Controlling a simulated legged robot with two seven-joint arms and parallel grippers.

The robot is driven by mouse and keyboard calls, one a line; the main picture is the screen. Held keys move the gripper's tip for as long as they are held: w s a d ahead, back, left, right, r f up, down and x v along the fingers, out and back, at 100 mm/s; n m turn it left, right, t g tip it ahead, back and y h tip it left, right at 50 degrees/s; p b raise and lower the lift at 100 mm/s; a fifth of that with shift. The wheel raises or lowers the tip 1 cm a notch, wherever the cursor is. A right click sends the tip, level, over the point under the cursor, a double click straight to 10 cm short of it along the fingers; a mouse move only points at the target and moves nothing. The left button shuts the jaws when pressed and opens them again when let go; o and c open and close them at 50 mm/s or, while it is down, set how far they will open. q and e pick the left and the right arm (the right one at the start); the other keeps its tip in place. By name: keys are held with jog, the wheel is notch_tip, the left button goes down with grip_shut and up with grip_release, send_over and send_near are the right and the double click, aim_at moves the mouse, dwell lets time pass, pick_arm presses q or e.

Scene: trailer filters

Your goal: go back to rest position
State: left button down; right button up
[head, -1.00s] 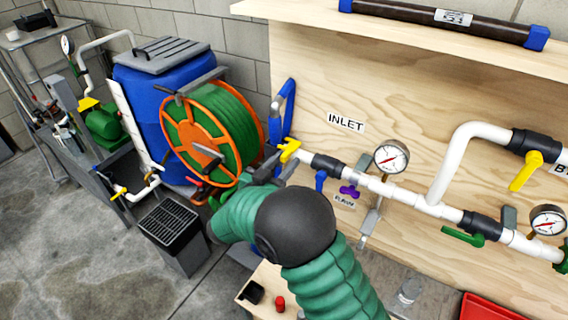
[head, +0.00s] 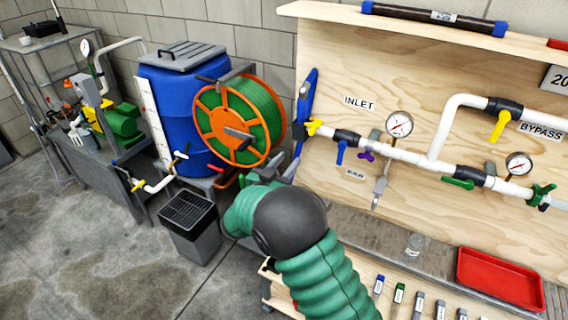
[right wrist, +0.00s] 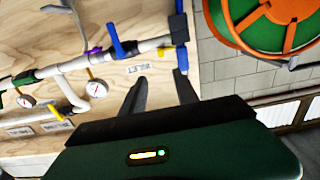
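My right arm is green and dark grey in the head view. Its gripper (head: 275,170) is left of the plywood panel, below the yellow inlet valve handle (head: 314,127) and in front of the hose reel. In the right wrist view the two dark fingers of this gripper (right wrist: 158,78) stand apart, with only the panel showing between them. The INLET label (right wrist: 138,68) shows just beyond them. The gripper is open and empty, clear of the pipe (head: 411,151). My left gripper is in neither view.
An orange and green hose reel (head: 211,97) stands beside a blue barrel (head: 165,105). A black bin (head: 190,225) is on the floor to the left. A red tray (head: 500,277) and several small labelled items lie on the bench at the lower right. Open floor is at left.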

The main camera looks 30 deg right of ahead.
jog(key=w+a+f+n+t+y, duration=0.25)
jog(key=a+n+y, duration=0.2)
jog(key=y, duration=0.25)
jog(key=s+a+f+n+g+y, duration=0.2)
jog(key=s+a+f+n+y, duration=0.2)
jog(key=s+a+f+y, duration=0.45)
jog(key=s+a+f+n+g, duration=0.1)
jog(key=s+f+g, duration=0.1)
jog(key=s, duration=0.8)
jog(key=s+a+f+n+g, duration=0.1)
jog(key=s+g, duration=0.4)
jog(key=s, duration=0.5)
jog(key=shift+s+a+f+n, duration=0.15)
jog(key=shift+s+f+n, duration=0.25)
jog(key=shift+n, duration=0.25)
jog(key=shift+w, duration=0.1)
